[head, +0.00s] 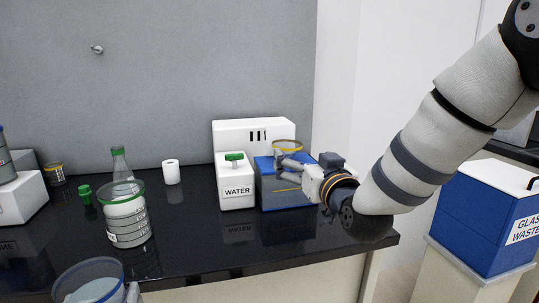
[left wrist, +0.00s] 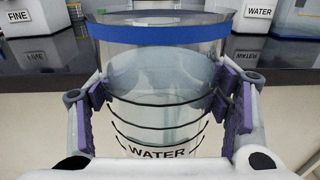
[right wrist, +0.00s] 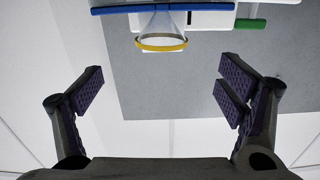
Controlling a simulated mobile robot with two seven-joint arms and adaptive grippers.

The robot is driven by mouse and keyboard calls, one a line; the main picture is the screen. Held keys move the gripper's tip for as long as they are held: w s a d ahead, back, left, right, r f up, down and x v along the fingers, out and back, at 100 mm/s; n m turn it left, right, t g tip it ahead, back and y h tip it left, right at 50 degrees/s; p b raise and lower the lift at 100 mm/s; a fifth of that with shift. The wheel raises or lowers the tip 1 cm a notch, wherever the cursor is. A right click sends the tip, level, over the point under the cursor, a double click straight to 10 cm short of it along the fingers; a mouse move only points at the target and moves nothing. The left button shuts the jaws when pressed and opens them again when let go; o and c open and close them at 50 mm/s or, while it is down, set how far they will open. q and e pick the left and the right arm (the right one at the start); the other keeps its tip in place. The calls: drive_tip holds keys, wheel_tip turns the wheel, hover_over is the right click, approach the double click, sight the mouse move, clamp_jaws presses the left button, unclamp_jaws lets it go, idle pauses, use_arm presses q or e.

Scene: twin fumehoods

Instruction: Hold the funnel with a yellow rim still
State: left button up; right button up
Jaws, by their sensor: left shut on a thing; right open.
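The funnel with a yellow rim (head: 287,146) is above the blue box at the back right of the bench. In the right wrist view the clear funnel (right wrist: 162,29) has its yellow rim towards the bottom of the picture. My right gripper (right wrist: 160,88) is open; the funnel appears ahead, between its spread fingers and apart from them. In the head view my right gripper (head: 287,168) is close to the funnel, partly covering the blue box. My left gripper (left wrist: 165,100) is shut around a clear, blue-rimmed beaker (left wrist: 155,85) marked WATER, also at the bottom left of the head view (head: 88,284).
The blue box (head: 268,188) stands beside a white WATER box (head: 236,190) with a green handle. A green-rimmed beaker (head: 125,222), a flask (head: 120,166) and a white roll (head: 171,172) stand left. The front middle of the black bench is clear. A blue glass-waste bin (head: 480,220) stands right.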

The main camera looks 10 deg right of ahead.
sight(292, 149)
use_arm(q)
drive_tip(key=shift+a+f, duration=0.15)
use_arm(e)
drive_tip(key=w, duration=0.7)
drive_tip(key=shift+w+a+f, duration=0.1)
drive_tip(key=shift+w+a, duration=0.2)
drive_tip(key=shift+a, duration=0.05)
use_arm(q)
drive_tip(key=shift+f+b, duration=0.35)
drive_tip(key=shift+f, duration=0.5)
use_arm(e)
drive_tip(key=w, duration=0.2)
drive_tip(key=shift+w+f, duration=0.3)
drive_tip(key=shift+w, duration=0.1)
use_arm(q)
drive_tip(key=shift+f, duration=0.35)
use_arm(e)
drive_tip(key=shift+w+a+r, duration=0.1)
drive_tip(key=shift+w+r, duration=0.05)
drive_tip(key=shift+w, duration=0.4)
use_arm(q)
drive_tip(key=shift+r, duration=0.1)
use_arm(e)
drive_tip(key=shift+r, duration=0.25)
drive_tip(key=c, duration=1.3)
drive_tip(key=o, duration=1.2)
